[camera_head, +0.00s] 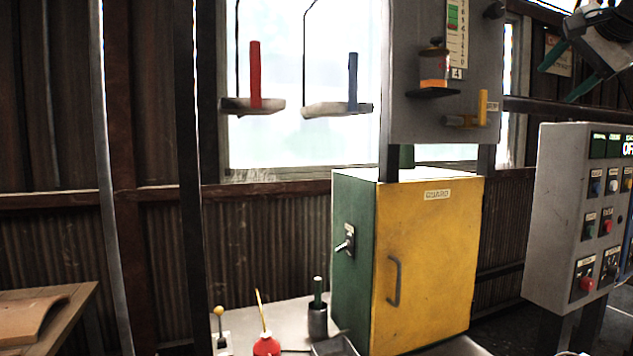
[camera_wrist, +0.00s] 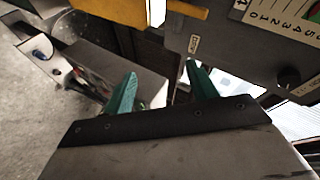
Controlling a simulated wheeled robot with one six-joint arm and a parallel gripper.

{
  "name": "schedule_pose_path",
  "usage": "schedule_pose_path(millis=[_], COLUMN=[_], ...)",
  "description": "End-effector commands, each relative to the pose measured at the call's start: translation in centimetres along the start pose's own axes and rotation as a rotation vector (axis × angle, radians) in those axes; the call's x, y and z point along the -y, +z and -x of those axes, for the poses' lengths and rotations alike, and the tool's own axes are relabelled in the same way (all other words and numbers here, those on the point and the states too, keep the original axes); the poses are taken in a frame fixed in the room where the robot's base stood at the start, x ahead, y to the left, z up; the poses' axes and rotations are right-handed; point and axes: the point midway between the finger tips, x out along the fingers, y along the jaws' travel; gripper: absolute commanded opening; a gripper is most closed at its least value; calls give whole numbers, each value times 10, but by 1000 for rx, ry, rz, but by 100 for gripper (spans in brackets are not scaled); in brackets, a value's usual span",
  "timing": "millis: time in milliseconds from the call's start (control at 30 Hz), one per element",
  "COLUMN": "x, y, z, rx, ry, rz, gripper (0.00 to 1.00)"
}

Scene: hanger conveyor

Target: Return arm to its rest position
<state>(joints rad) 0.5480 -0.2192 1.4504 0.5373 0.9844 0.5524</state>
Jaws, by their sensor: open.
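My gripper (camera_head: 566,72) shows at the top right of the head view, with two green fingers spread apart. In the wrist view my gripper (camera_wrist: 160,88) has its green fingers apart with nothing between them. It is raised above the grey control box (camera_head: 570,215) and right of the grey panel (camera_head: 408,75). The rest of my arm is mostly outside the head view.
Two hanging trays hold a red cylinder (camera_head: 255,75) and a blue cylinder (camera_head: 352,78). A green and yellow guard cabinet (camera_head: 430,265) stands in the middle. A red oil can (camera_head: 266,345) sits on the bench. A wooden table (camera_head: 75,292) is at lower left.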

Motion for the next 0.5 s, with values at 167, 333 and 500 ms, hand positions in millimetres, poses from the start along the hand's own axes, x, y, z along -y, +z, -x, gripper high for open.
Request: schedule_pose_path(millis=[167,333,500], x=[-94,-188,-284], y=[92,184,270], z=[-26,-27,-7], rx=[189,402,623], ry=[211,369,487], rz=[247,496,744], gripper=[57,57,57])
